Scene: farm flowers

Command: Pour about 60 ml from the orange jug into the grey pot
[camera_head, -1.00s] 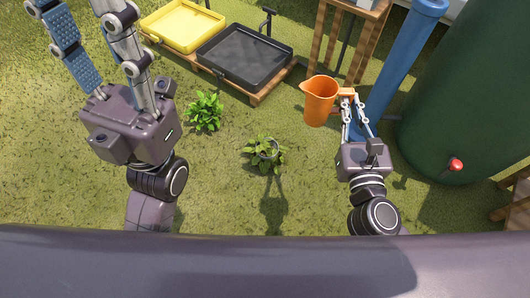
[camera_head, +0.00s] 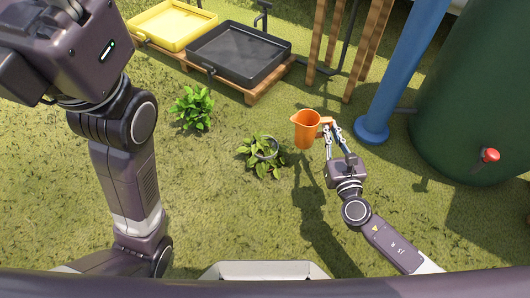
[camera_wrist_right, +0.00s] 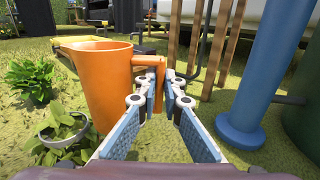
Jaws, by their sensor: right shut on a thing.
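The orange jug (camera_head: 305,130) hangs upright above the grass, its spout to the left. It also shows in the right wrist view (camera_wrist_right: 103,85). My right gripper (camera_head: 328,128) is shut on the jug's handle, on the jug's right side. The grey pot (camera_head: 266,148) stands on the grass to the left of and below the jug, with a leafy plant around its rim. In the right wrist view, the pot's rim (camera_wrist_right: 62,130) shows left of the jug. The jug's contents cannot be seen. The fingers of my left gripper are out of the picture.
A second leafy plant (camera_head: 192,107) stands left of the pot. A yellow tray (camera_head: 172,25) and a black tray (camera_head: 238,55) rest on a wooden pallet behind. A blue post (camera_head: 405,65) and a green tank (camera_head: 475,90) with a red tap stand at right.

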